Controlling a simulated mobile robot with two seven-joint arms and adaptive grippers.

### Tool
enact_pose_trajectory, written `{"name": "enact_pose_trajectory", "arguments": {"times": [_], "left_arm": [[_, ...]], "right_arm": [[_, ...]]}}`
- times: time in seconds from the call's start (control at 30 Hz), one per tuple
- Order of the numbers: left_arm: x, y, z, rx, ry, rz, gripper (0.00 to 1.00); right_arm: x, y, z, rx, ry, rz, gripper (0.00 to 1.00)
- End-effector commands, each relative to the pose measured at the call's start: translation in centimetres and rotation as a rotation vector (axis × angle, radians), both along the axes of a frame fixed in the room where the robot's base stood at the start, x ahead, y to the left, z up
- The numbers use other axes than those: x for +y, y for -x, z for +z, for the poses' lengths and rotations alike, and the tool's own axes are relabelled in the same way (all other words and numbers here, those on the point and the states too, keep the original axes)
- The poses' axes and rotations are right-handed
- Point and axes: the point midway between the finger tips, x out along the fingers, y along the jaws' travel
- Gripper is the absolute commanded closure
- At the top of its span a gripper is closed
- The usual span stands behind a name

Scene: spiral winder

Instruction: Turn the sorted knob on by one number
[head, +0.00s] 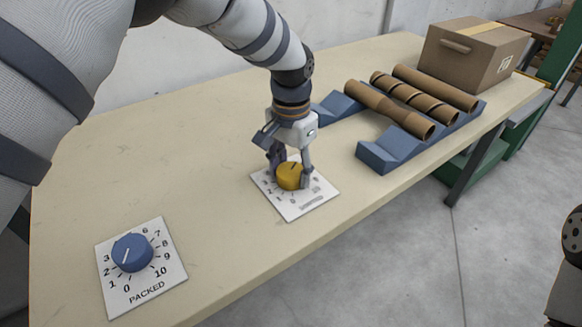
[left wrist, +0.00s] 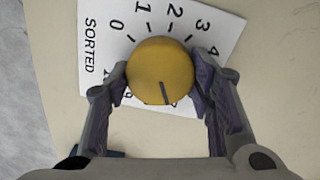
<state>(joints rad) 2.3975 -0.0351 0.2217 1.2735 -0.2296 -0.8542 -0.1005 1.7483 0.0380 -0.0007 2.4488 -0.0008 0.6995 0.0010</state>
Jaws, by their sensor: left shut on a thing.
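The sorted knob is yellow (head: 290,177) and sits on a white dial plate (head: 308,205) on the table; in the left wrist view the knob (left wrist: 160,68) lies between my fingers. My left gripper (head: 291,172) comes down from above and is shut on the knob, one finger on each side. The dark pointer line faces the back of the table in the head view and the bottom of the left wrist view. The numbers 0 to 4 read clearly there; the number at the pointer cannot be read. My right gripper is not in view.
A blue knob (head: 132,253) on a plate marked PACKED (head: 147,290) is at the front left. Cardboard tubes (head: 400,100) lie on a blue cradle (head: 390,157) to the right. A cardboard box (head: 474,55) stands behind. The table between the two plates is clear.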

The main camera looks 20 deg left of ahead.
Motion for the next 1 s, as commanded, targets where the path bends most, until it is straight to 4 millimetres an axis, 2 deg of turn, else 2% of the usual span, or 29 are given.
{"name": "enact_pose_trajectory", "arguments": {"times": [0.37,0.4,0.47,0.5,0.83,1.0], "left_arm": [[0.0,0.1,-0.2,0.004,0.001,-0.005,0.80],[0.0,0.1,-0.2,0.004,0.001,-0.005,0.47],[0.0,0.1,-0.2,0.004,0.001,-0.004,0.34],[0.0,0.1,-0.2,0.002,0.000,-0.004,0.32],[0.0,0.0,0.5,-0.001,0.000,-0.004,0.32],[0.0,-0.1,4.5,-0.005,0.000,-0.003,0.32]], "right_arm": [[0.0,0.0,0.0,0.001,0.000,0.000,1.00],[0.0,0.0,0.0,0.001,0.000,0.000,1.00],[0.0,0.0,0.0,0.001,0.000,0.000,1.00],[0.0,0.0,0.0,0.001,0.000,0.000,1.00],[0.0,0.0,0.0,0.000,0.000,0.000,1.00],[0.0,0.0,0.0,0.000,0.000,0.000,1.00]]}}
